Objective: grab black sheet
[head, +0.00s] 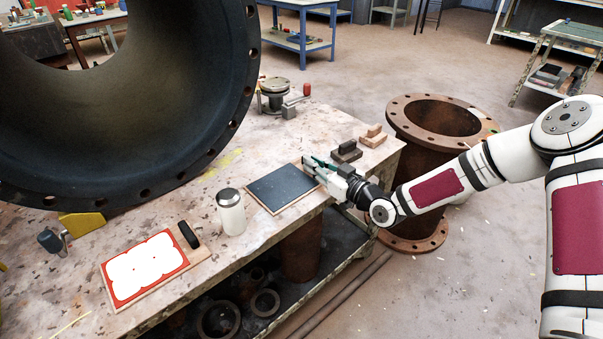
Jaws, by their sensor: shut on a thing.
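The black sheet (283,187) is a flat dark rectangle with a thin light-brown border along its edges, lying on the worn workbench near its front edge. My gripper (312,168) is at the sheet's right end, low over the bench. Its jaws are shut on the sheet's right edge, though the fingertips are small and partly hide the contact. The sheet looks flat, and I cannot tell whether it is lifted at all.
Dark (346,151) and brown (373,136) handled blocks sit behind my gripper. A red-and-white board (147,268) lies front left. A huge black-lined pipe (215,95) fills the upper left. A rusty flanged pipe (404,170) stands right.

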